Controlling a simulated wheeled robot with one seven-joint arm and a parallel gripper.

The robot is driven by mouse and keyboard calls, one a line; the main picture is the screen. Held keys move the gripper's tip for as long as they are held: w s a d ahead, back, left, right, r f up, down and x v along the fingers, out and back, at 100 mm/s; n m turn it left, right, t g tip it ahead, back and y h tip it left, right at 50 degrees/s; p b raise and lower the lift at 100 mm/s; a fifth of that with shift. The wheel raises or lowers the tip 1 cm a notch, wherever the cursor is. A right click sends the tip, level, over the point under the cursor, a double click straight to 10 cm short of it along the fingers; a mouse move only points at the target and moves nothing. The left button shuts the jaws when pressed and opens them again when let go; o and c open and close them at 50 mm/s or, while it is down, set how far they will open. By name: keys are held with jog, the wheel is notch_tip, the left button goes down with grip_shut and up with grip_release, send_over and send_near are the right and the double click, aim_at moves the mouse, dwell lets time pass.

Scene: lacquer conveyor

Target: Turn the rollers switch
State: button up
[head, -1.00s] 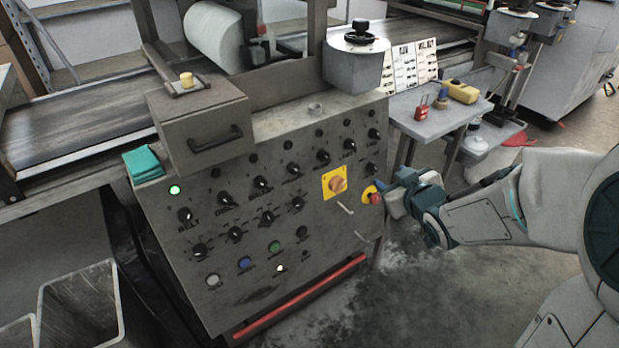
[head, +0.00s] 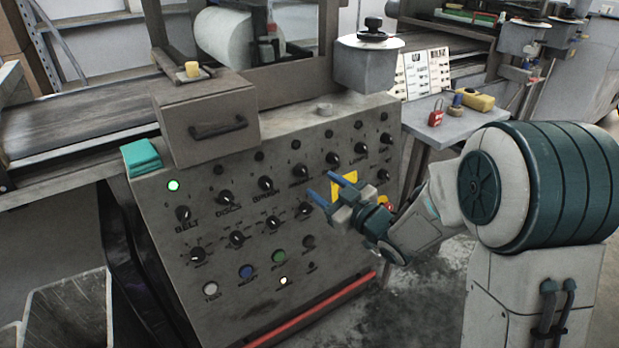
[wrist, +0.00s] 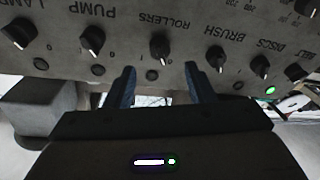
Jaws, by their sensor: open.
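The rollers switch is a black rotary knob with a white pointer mark in the top row of the grey control panel. In the wrist view the rollers switch (wrist: 160,47) is upside down under the label ROLLERS, between the PUMP and BRUSH knobs. In the head view the rollers switch (head: 300,171) is just above and left of my fingers. My gripper (head: 324,188) is open and empty in front of the panel. In the wrist view my gripper (wrist: 160,82) has its blue fingers apart, with the knob beyond and between them. The fingers do not appear to touch it.
The pump knob (wrist: 92,40) and brush knob (wrist: 216,58) flank the switch closely. A drawer box (head: 206,125) juts out at the upper left. A side table (head: 455,126) stands at the right.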

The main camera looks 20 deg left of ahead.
aim_at(306, 174)
jog(key=x, duration=0.6)
jog(key=shift+w+a, duration=0.1)
jog(key=shift+w, duration=0.05)
jog(key=shift+c, duration=0.3)
jog(key=c, duration=0.9)
